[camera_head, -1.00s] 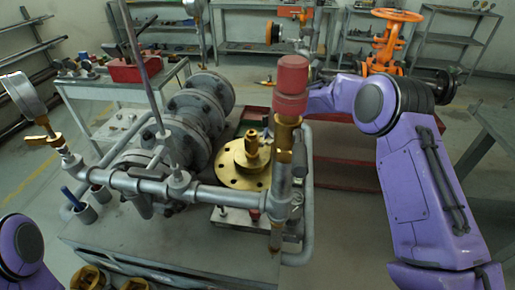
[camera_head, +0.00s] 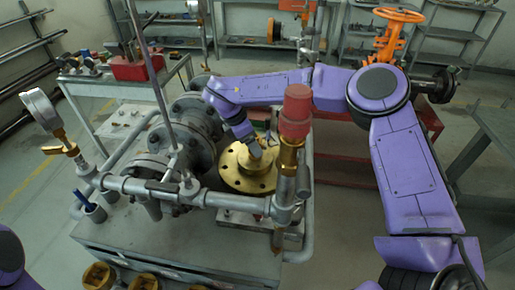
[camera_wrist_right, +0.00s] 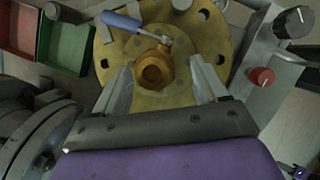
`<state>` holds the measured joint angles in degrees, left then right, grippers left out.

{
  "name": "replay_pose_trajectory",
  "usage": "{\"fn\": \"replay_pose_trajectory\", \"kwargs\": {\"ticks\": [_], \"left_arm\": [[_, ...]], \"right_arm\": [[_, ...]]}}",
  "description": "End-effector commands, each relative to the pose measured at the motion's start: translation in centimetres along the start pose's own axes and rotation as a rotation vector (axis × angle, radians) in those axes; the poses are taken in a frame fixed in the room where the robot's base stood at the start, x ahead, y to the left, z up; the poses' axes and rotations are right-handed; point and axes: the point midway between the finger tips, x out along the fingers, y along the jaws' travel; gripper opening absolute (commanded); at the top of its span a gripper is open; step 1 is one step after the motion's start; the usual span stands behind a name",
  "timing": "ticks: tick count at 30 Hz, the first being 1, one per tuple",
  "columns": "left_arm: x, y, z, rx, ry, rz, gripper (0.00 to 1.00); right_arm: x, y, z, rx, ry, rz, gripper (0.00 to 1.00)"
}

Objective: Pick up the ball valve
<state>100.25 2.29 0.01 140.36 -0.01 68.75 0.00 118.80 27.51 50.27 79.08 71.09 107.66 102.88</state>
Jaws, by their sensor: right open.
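The ball valve (camera_wrist_right: 153,66) shows in the right wrist view as a brass hex body with a blue-handled lever (camera_wrist_right: 122,22). It stands over a round brass flange (camera_wrist_right: 190,95) with bolt holes. My right gripper (camera_wrist_right: 160,68) is open, with one finger on each side of the valve body and a visible gap at both. In the head view my right arm reaches over the flange (camera_head: 232,180) from behind, and the gripper mostly hides the valve. My left gripper is not in view; only a purple part of my left arm shows at the lower left.
A red-capped brass fitting (camera_head: 295,112) stands upright close to the right of the flange. Grey flanged pipework (camera_head: 190,125) is on the left, and a horizontal pipe (camera_head: 150,188) crosses in front. In the wrist view a box with a red knob (camera_wrist_right: 262,77) is at the right.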

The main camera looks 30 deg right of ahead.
Motion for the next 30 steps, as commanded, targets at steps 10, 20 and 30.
{"fn": "replay_pose_trajectory", "kwargs": {"ticks": [10, 20, 30], "left_arm": [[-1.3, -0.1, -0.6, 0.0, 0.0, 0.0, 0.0], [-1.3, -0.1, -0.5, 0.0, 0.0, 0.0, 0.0], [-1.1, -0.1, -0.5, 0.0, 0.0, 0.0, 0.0]], "right_arm": [[3.3, 0.3, 0.2, 0.002, -0.002, 0.001, 0.72], [3.3, 0.2, 0.2, 0.002, -0.002, 0.0, 0.0], [2.6, 0.3, 0.5, 0.004, -0.002, 0.003, 0.0]]}}
